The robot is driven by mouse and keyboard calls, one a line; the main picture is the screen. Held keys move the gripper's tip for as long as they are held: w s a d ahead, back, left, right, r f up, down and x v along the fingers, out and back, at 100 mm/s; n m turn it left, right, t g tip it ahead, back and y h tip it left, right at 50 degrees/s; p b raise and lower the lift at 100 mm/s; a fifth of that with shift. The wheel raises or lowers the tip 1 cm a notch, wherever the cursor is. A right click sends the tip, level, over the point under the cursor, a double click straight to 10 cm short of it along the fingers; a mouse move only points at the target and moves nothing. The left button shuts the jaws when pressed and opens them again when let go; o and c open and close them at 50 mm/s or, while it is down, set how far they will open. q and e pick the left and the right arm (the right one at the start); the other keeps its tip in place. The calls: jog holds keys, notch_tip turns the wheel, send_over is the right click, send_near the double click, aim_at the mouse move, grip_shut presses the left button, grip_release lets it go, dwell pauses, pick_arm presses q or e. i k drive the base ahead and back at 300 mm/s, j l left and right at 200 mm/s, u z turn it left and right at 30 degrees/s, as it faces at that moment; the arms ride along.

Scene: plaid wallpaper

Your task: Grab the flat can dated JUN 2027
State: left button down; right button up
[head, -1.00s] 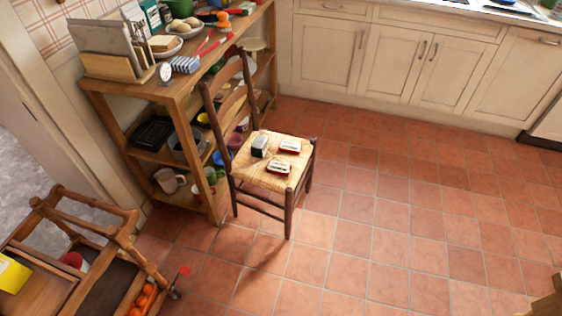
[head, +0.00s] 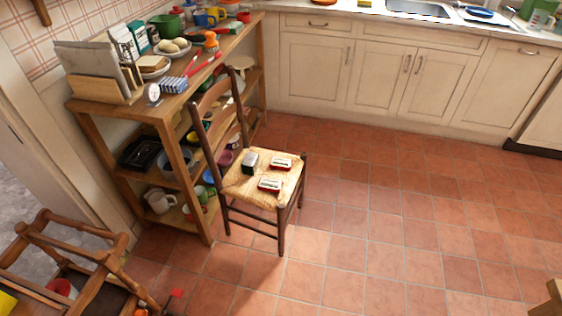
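Two flat cans with pale tops and red sides lie on the woven seat of a wooden chair (head: 240,190). One flat can (head: 281,163) is at the back right of the seat. The other flat can (head: 270,184) is nearer the front edge. A small dark box-like item with a pale side (head: 250,162) stands on the seat to their left. Any dates on the cans are too small to read from here. Neither of my grippers is in view.
A wooden shelf unit (head: 174,112) loaded with kitchenware stands directly left of the chair. A wooden cart (head: 85,255) is at the lower left. Cream cabinets (head: 375,75) line the back. The tiled floor (head: 400,220) right of the chair is clear.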

aim_at(266, 184)
jog(key=u, duration=0.45)
jog(key=i+l+u, duration=0.35)
jog(key=l, duration=0.25)
jog(key=i+l+u, duration=0.15)
jog(key=l, duration=0.15)
jog(key=i+l+u, duration=0.2)
jog(key=l, duration=0.15)
jog(key=l+u, duration=0.15)
jog(key=l, duration=0.2)
